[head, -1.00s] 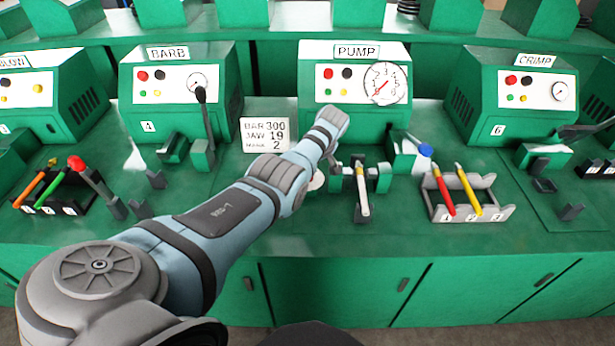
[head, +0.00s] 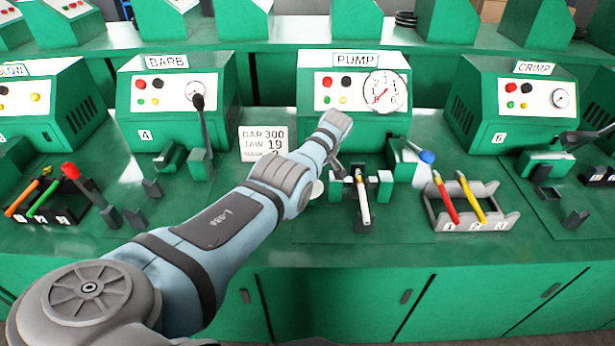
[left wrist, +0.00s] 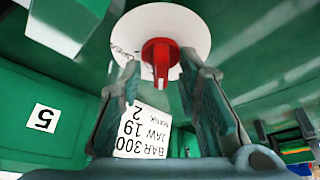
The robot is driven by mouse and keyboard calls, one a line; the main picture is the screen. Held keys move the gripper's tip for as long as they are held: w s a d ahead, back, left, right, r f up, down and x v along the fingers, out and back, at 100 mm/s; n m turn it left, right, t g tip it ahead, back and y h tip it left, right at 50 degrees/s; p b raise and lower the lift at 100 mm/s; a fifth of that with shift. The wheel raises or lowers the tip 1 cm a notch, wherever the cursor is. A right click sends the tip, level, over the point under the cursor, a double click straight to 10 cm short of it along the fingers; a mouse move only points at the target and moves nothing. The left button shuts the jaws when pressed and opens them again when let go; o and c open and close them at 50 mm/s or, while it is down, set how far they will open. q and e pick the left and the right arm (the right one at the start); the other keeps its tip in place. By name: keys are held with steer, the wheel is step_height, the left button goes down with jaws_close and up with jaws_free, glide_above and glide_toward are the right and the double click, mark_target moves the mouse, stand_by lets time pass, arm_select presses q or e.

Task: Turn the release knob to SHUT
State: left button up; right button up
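The release knob (left wrist: 161,55) is red on a round white dial plate (left wrist: 190,28) in the left wrist view. My left gripper (left wrist: 161,78) is open, one finger on each side of the knob, with visible gaps. The knob's grip lies at or just beyond the fingertips. In the head view my left arm reaches to the PUMP machine (head: 330,108); its wrist hides the knob and most of the gripper. A small edge of the white plate (head: 318,189) shows below the wrist. My right gripper is not in view.
A sign (head: 262,139) reading BAR 300, JAW 19 stands left of the wrist. A blue-tipped lever (head: 427,156) and a rack (head: 496,215) with red and yellow tools lie to the right. A gauge (head: 384,91) is on the PUMP panel. BARB and CRIMP machines flank it.

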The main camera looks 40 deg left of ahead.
arm_select(q)
steer(key=v, duration=1.2)
steer(key=shift+a, duration=0.1)
steer(key=shift+r, duration=0.15)
